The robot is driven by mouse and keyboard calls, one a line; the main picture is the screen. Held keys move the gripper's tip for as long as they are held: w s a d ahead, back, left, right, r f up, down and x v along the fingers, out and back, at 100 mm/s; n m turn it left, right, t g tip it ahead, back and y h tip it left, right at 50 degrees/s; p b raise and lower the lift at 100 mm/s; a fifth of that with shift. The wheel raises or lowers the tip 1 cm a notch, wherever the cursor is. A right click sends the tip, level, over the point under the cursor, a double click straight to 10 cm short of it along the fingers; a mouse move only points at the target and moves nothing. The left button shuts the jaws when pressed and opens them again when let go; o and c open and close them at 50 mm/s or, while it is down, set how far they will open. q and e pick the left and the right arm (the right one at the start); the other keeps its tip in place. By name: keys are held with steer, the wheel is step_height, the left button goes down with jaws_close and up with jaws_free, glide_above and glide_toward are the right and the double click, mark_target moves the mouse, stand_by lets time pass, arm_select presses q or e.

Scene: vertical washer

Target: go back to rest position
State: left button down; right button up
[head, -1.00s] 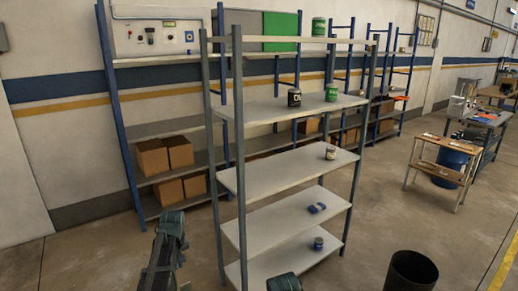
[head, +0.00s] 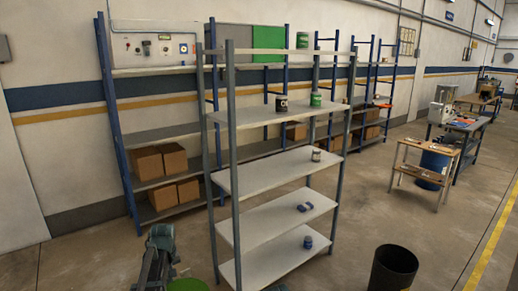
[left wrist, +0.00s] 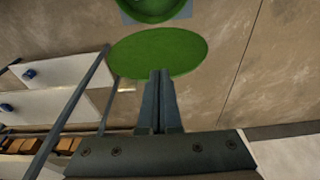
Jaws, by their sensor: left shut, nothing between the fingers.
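My left gripper (head: 162,238) is low at the left in the head view, in front of the grey shelf rack and apart from it. In the left wrist view its two fingers (left wrist: 160,75) lie together, with nothing between them. My right gripper cannot be made out in either view.
A grey rack (head: 265,172) with cans stands just ahead. A black bin (head: 392,268) stands on the floor to its right. A wooden table (head: 425,165) is farther right. Blue racks with cardboard boxes (head: 158,160) line the wall. The floor between bin and wooden table is clear.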

arm_select(q)
steer(key=s+d+m+g, duration=0.2)
steer(key=s+d+m, duration=0.9)
steer(key=s+d, duration=1.4)
steer(key=shift+s+f, duration=0.2)
steer(key=shift+s, duration=0.1)
